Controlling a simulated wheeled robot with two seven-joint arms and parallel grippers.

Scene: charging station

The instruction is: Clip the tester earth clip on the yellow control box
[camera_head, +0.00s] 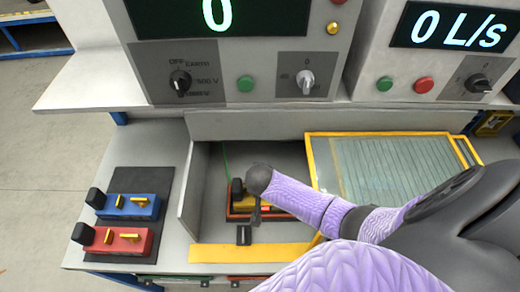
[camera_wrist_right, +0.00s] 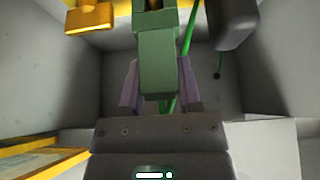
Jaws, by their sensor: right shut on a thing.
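My right gripper (camera_head: 257,205) reaches down into the grey recess in the bench, beside the yellow control box (camera_head: 240,203), which it partly hides. In the right wrist view the right gripper (camera_wrist_right: 160,88) is shut on the green tester earth clip (camera_wrist_right: 158,68), with its jaw end pointing to the top of the picture. The yellow box's yellow lever (camera_wrist_right: 91,17) and dark knob-like part (camera_wrist_right: 235,22) flank the clip there. The clip's far end meets the top edge, so I cannot tell whether it grips or touches the box. My left gripper is not in view.
A green cable (camera_wrist_right: 188,38) runs behind the clip. A blue box (camera_head: 128,207) and a red box (camera_head: 118,240) sit on a dark mat at left. A yellow-framed glass panel (camera_head: 380,165) lies right of the recess. Instrument panels (camera_head: 230,65) overhang the back.

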